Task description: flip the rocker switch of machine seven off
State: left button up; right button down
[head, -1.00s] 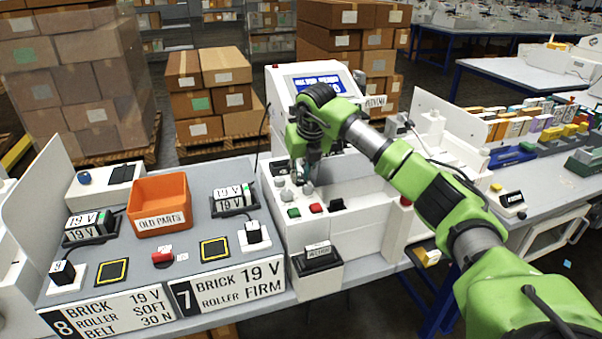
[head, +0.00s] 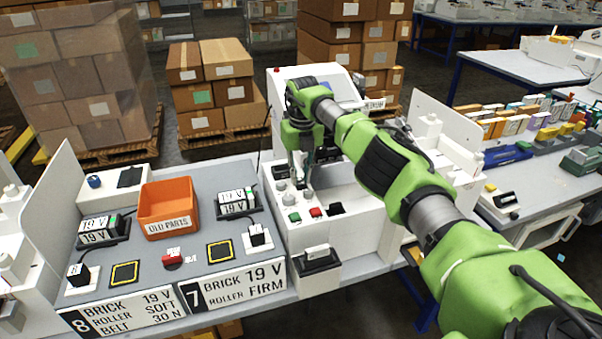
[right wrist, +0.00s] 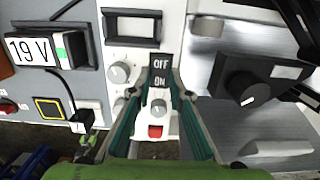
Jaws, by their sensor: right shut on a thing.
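The rocker switch (right wrist: 162,80) is a black piece marked OFF above and ON below, on a white machine panel, in the right wrist view. My right gripper (right wrist: 162,74) has its teal fingers on either side of it and is shut on it. In the head view my right gripper (head: 308,184) reaches down to the white machine (head: 335,265); its fingers and arm hide the switch there. Which way the rocker is tipped I cannot tell. A sign with a 7 (head: 235,284) is on the bench front, left of this machine. My left gripper is out of view.
Grey knobs (right wrist: 118,72) and a red button (right wrist: 155,131) sit close around the fingers. A green button (head: 294,217) is at the panel's front. A large black knob (right wrist: 243,87) is to the right. An orange bin (head: 166,207) stands on the left bench.

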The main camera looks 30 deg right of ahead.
aim_at(301, 183)
dwell(0.3)
jog(key=c, duration=1.9)
grip_release()
jog(key=shift+w, duration=0.1)
jog(key=r, duration=1.2)
jog(key=shift+s+a, duration=0.1)
jog(key=shift+s, duration=0.25)
jog(key=shift+f, duration=0.15)
